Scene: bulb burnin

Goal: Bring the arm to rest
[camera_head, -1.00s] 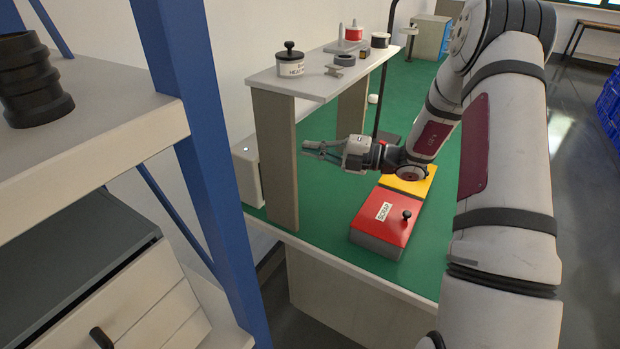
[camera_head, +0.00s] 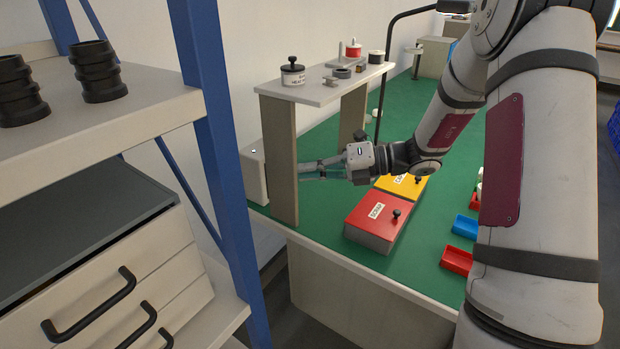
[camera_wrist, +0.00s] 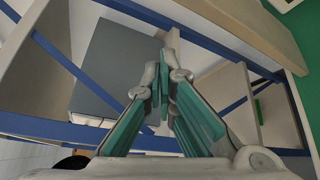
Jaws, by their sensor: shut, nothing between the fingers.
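My gripper (camera_head: 312,170) is shut and empty. In the head view it points left above the green bench top, in front of the open space under the raised shelf and close to the shelf's near upright. My arm reaches in from the right side of the picture. In the wrist view the teal finger pads of my gripper (camera_wrist: 160,105) come together with nothing between them.
Red (camera_head: 370,224) and yellow (camera_head: 402,187) lidded boxes sit below my wrist. Small bins (camera_head: 465,227) stand at right. A blue-framed rack (camera_head: 225,150) stands at left.

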